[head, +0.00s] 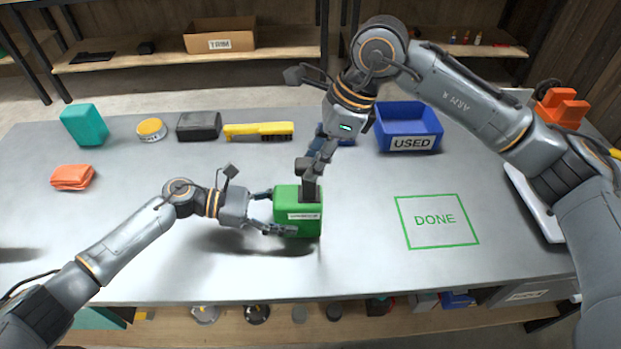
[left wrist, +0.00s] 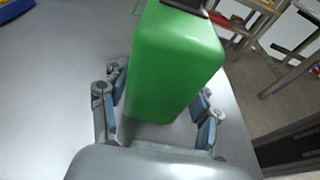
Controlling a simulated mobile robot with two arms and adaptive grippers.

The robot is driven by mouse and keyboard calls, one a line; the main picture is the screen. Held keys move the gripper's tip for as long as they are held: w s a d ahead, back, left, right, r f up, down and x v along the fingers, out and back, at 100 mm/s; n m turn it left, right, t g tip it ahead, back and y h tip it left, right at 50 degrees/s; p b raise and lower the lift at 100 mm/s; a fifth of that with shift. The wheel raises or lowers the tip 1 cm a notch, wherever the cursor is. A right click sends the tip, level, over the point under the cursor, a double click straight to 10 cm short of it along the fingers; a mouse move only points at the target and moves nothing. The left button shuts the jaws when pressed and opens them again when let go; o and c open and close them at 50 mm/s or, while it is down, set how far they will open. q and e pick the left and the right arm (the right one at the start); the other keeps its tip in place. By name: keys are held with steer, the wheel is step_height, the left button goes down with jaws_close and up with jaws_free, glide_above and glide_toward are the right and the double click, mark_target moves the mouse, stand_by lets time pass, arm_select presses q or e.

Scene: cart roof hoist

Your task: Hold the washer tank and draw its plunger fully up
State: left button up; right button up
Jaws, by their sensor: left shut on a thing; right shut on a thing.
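The green washer tank (head: 298,222) stands on the table at the middle, with a white label on its front. My left gripper (head: 268,212) is shut on it from the left, one finger on each side. In the left wrist view the tank (left wrist: 170,65) sits between my finger pads (left wrist: 160,112). A dark plunger (head: 311,190) rises from the tank's top. My right gripper (head: 316,165) is above the tank, pointing down, shut on the plunger's upper part. The gripper partly hides the handle, and I cannot tell exactly how far the plunger is drawn.
A green DONE outline (head: 438,220) lies empty to the right. A blue USED bin (head: 410,127) stands behind. A yellow-handled brush (head: 259,130), black box (head: 199,126), yellow tin (head: 151,129), teal block (head: 84,125) and orange cloth (head: 73,177) lie left.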

steer(key=shift+r, duration=0.55)
steer(key=o, duration=1.2)
steer(key=v, duration=0.6)
